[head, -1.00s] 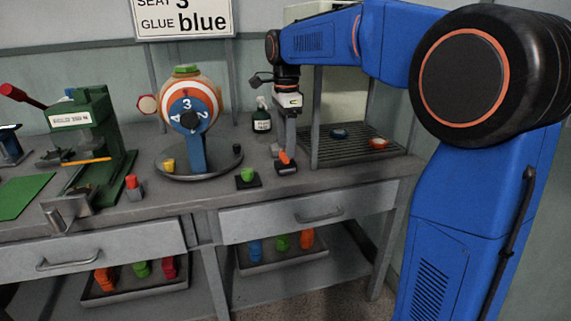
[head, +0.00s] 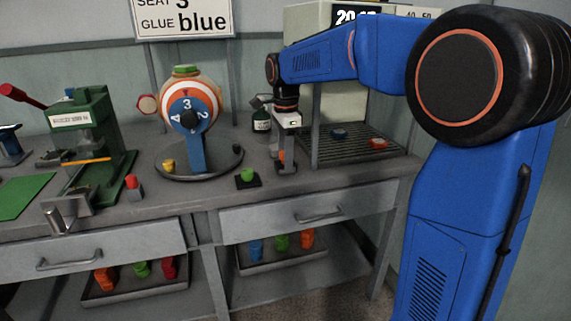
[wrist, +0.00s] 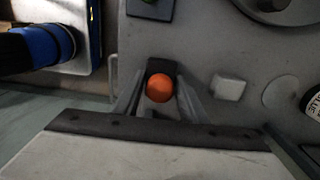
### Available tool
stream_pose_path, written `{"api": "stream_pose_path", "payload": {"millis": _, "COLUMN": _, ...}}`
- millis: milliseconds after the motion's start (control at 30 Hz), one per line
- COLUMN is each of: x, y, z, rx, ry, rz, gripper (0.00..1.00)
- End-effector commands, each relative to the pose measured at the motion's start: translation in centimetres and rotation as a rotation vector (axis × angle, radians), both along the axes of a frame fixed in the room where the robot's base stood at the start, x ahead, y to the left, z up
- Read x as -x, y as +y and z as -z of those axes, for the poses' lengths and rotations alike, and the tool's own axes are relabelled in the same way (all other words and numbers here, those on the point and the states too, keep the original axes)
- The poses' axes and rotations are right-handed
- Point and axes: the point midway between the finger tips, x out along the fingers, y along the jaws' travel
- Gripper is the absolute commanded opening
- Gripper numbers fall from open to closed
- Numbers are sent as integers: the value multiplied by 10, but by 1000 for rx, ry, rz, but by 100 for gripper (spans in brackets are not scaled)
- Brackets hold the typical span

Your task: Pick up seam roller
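The seam roller looks to be the small orange-topped piece (head: 282,155) on a dark base on the bench, left of the grated booth. In the wrist view its round orange top (wrist: 158,88) shows from above, with a dark base behind it. My gripper (head: 286,157) is lowered over it, pointing down. In the wrist view my gripper's fingers (wrist: 160,84) stand on either side of the orange top, with a gap visible on each side. The lower part of the piece is hidden.
A green-topped piece on a black pad (head: 247,177) stands close by to the left. The round turntable with a striped ball (head: 190,90) stands left; the booth's grate (head: 350,147) is right. The bench front edge is near.

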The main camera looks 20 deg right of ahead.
Motion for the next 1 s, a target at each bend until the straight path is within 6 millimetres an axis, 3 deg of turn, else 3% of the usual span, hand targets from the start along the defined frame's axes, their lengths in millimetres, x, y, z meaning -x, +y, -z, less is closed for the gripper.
{"api": "stream_pose_path", "payload": {"millis": 67, "x": 0, "y": 0, "z": 0, "rx": 0, "ry": -1, "rz": 0, "gripper": 6}}
{"api": "stream_pose_path", "payload": {"millis": 333, "x": -1, "y": 0, "z": -8, "rx": 0, "ry": -2, "rz": 0, "gripper": 5}}
{"api": "stream_pose_path", "payload": {"millis": 800, "x": -1, "y": 0, "z": -84, "rx": 0, "ry": -3, "rz": 0, "gripper": 5}}
{"api": "stream_pose_path", "payload": {"millis": 1000, "x": 0, "y": 0, "z": -99, "rx": 0, "ry": -1, "rz": 0, "gripper": 5}}
